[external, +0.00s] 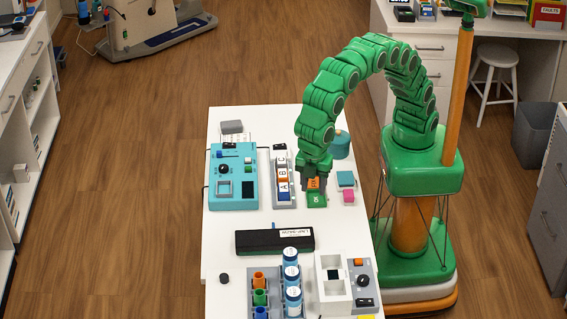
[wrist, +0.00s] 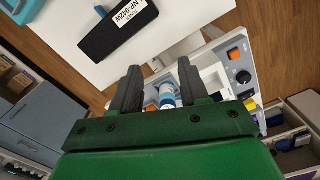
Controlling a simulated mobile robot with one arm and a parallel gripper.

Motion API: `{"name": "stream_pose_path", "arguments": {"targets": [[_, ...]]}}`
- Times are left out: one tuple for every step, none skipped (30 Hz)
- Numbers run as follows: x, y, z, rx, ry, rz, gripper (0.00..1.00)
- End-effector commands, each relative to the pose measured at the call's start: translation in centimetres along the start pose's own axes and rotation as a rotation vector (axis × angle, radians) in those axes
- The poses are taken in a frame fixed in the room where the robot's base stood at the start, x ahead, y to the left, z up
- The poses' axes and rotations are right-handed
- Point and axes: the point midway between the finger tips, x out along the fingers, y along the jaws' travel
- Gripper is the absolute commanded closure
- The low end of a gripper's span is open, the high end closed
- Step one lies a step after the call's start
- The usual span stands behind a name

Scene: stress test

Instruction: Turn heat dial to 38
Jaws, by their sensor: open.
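A white device (external: 333,296) with a grey control panel stands at the table's near right. Its panel carries a round black dial (external: 362,280) with an orange button above it; the dial also shows in the wrist view (wrist: 243,78). A teal device (external: 234,199) at the left has another black dial (external: 223,169). I cannot read numbers on either dial, nor tell which is for heat. My gripper (external: 316,185) is over the green and orange blocks, apart from both dials. In the wrist view my gripper (wrist: 160,68) is open, with nothing held.
A black labelled case (external: 274,240) lies mid-table. Blue-capped vials (external: 291,272) and a rack (external: 262,300) of coloured tubes stand left of the white device. The table's front left is mostly clear.

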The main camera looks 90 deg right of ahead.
Motion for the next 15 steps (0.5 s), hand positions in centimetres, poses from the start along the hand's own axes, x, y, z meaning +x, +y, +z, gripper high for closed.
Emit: {"name": "stream_pose_path", "arguments": {"targets": [[0.5,-1.3,-1.5,-0.031,0.001,0.001,0.55],[0.8,-2.0,-2.2,-0.048,0.002,0.002,0.55],[1.2,-3.0,-3.3,-0.07,0.004,0.002,0.55],[1.5,-3.7,-4.0,-0.086,0.007,0.003,0.55],[1.7,-4.4,-4.8,-0.103,0.009,0.004,0.55],[2.1,-5.4,-5.7,-0.125,0.011,0.005,0.55],[2.4,-6.3,-6.4,-0.142,0.013,0.006,0.55],[2.7,-7.0,-7.1,-0.159,0.015,0.006,0.55],[3.1,-8.1,-8.0,-0.181,0.018,0.007,0.55],[3.4,-9.0,-8.7,-0.198,0.02,0.008,0.55],[3.7,-9.8,-9.2,-0.214,0.022,0.008,0.55],[4.1,-11.0,-10.0,-0.236,0.024,0.009,0.55],[4.5,-11.8,-10.6,-0.252,0.025,0.009,0.55],[4.8,-12.8,-11.2,-0.269,0.027,0.009,0.55],[5.3,-13.9,-11.9,-0.29,0.029,0.009,0.55]]}}
